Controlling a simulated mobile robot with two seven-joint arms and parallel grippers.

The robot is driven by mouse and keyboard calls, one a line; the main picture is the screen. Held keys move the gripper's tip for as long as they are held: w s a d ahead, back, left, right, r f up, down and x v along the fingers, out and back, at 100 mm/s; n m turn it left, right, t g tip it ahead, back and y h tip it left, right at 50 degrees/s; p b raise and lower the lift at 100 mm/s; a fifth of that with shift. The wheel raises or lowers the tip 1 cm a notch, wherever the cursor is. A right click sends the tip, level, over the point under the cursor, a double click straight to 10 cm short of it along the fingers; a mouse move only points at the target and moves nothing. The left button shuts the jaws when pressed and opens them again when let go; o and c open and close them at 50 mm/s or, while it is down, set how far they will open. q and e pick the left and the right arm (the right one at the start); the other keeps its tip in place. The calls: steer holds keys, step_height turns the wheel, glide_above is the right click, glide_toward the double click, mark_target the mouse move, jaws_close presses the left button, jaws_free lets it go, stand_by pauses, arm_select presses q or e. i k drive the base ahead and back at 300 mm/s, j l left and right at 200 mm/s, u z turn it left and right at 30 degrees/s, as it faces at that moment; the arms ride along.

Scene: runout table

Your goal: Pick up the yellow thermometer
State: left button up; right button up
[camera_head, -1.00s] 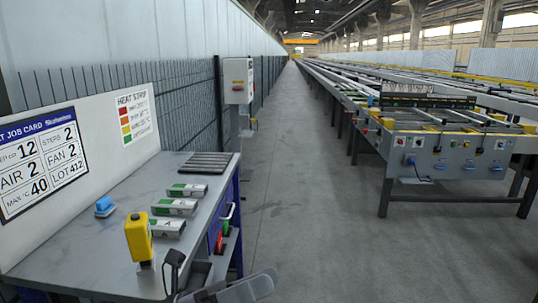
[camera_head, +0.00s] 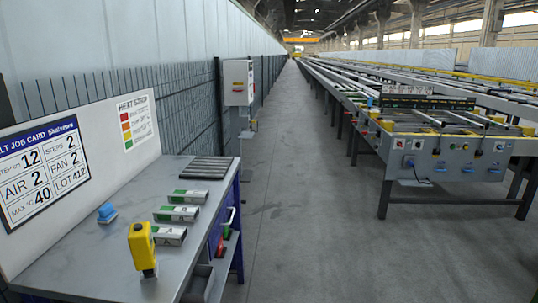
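The yellow thermometer (camera_head: 142,248) stands upright on the grey workbench (camera_head: 70,270), near its front right part. It has a yellow body with a dark mark on its face and a grey lower end that meets the bench top. Nothing holds it and nothing covers it in the head view. Neither of my grippers shows in the head view now.
Several grey and green blocks (camera_head: 176,213) lie just behind the thermometer. A blue object (camera_head: 106,213) sits to its left. A dark ridged plate (camera_head: 206,167) lies at the bench's far end. A job card board (camera_head: 45,168) stands along the left. The aisle (camera_head: 290,200) is clear.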

mark_target(141, 244)
steer(key=i+l, duration=0.15)
steer(key=l, duration=0.3)
steer(key=i+l, duration=0.15)
steer(key=l, duration=0.25)
steer(key=i+l, duration=0.1)
steer(key=l, duration=0.35)
steer(key=i+l, duration=0.15)
steer(key=l, duration=0.25)
steer(key=l+u, duration=0.1)
steer(key=u, duration=1.75)
steer(key=i+l, duration=0.05)
